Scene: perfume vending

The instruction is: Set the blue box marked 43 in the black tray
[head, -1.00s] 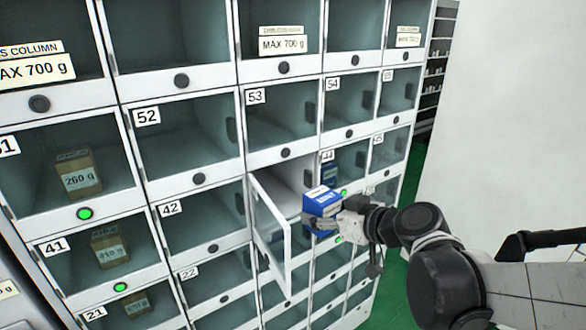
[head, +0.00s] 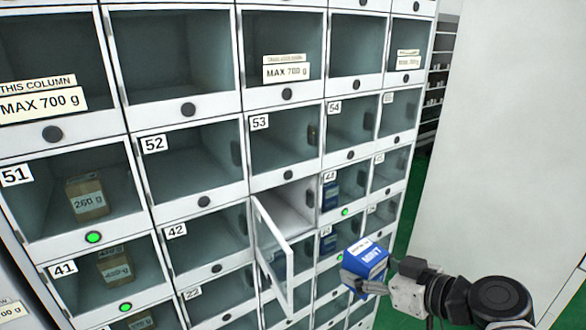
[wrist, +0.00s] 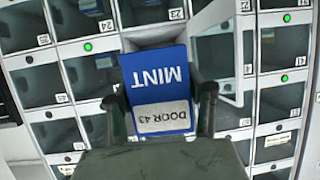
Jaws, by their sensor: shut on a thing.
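The blue box (head: 366,258) is held in my gripper (head: 356,276) in front of the locker wall, to the right of the open door. In the wrist view the box (wrist: 160,78) shows the word MINT and a label reading DOOR 43, both upside down. The fingers of my gripper (wrist: 158,98) are shut on its two sides. The box is tilted in the head view. The black tray is not in view in either frame.
A clear locker door (head: 275,250) stands open, swung outward, with its empty compartment (head: 290,208) behind it. Other lockers around it are closed, some holding boxes such as the brown one (head: 88,196). A white wall (head: 510,130) stands at the right.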

